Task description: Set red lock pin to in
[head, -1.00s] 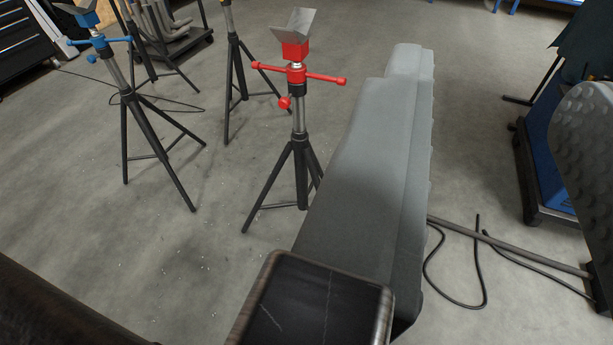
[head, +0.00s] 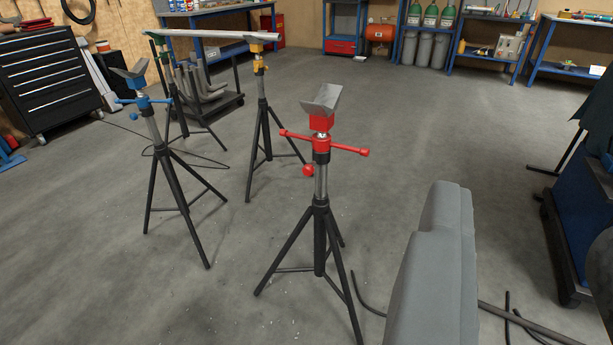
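The red stand (head: 320,215) is a black tripod with a steel post and a red V-shaped head on top, near the middle of the view. A red cross handle (head: 345,149) runs through its collar. A small round red knob, which looks like the red lock pin (head: 308,171), sticks out on the left side of the post, just below the collar. I cannot tell how far in it sits. My gripper does not show in this view, and nothing is seen touching the knob.
A blue stand (head: 160,150) is on the left, and a yellow stand (head: 262,110) behind carries one end of a long pipe (head: 215,35). A black tool cabinet (head: 55,85) stands at far left. Cables lie at lower right. Open floor (head: 420,130) lies behind and right.

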